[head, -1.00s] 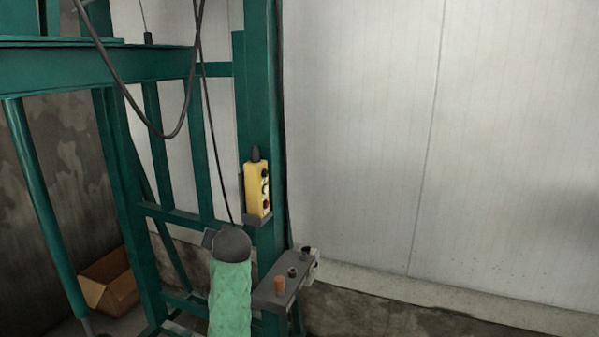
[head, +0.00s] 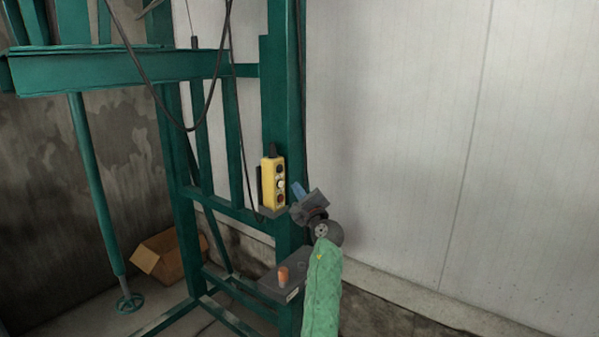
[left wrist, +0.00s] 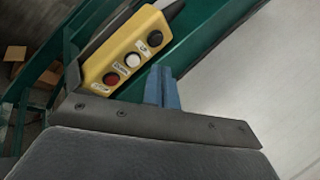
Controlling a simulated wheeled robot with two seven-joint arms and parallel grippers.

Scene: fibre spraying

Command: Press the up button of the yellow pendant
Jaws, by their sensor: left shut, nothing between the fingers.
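The yellow pendant (head: 268,190) stands upright on a green post of the frame, with black, white and red buttons from top to bottom. It fills the upper left of the left wrist view (left wrist: 122,56), where a small label sits beside each button. The black button (left wrist: 155,39) is uncovered there. My left gripper (head: 298,189) is just right of the pendant, with its blue fingers shut and empty. In the left wrist view the fingers (left wrist: 162,82) point toward the pendant's edge near the black and white buttons. Whether they touch it I cannot tell. My right gripper is not in view.
The green steel frame (head: 130,74) stands at the left, with a dark cable (head: 152,112) hanging in front. A grey bracket with an orange knob (head: 283,274) is below the pendant. A cardboard box (head: 171,258) is on the floor. The white wall (head: 400,120) on the right is clear.

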